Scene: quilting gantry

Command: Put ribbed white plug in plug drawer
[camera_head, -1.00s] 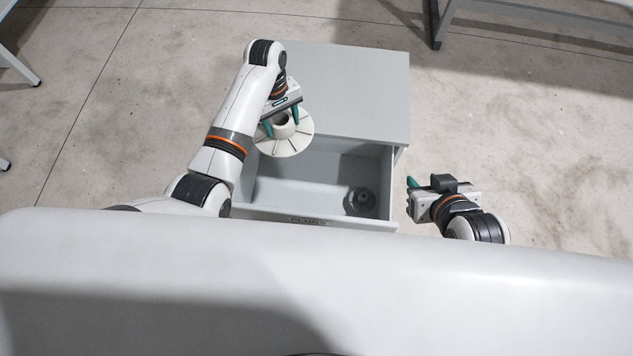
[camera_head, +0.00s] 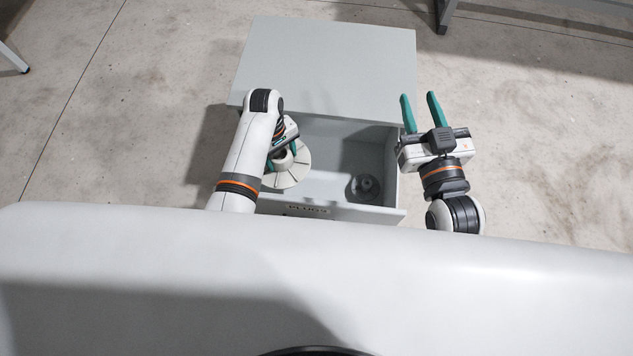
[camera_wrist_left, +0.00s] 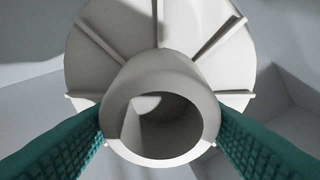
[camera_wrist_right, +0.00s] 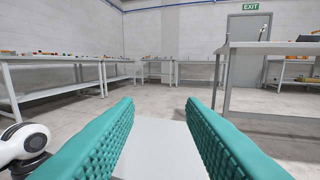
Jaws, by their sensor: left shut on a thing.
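The ribbed white plug (camera_head: 292,172) is a round flanged disc with ribs and a hollow hub. My left gripper (camera_head: 283,154) is shut on its hub, which the left wrist view shows between the two green fingers (camera_wrist_left: 160,125). The plug is over the left part of the open plug drawer (camera_head: 325,180); its height above the drawer floor is hard to tell. The drawer front carries a label reading PLUGS. My right gripper (camera_head: 422,112) is open and empty, to the right of the drawer, and its spread fingers show in the right wrist view (camera_wrist_right: 160,130).
A grey round part (camera_head: 364,186) lies in the drawer's right end. The grey cabinet top (camera_head: 325,65) behind the drawer is bare. The drawer's middle is free. Workbenches (camera_wrist_right: 50,75) stand far off along the walls in the right wrist view.

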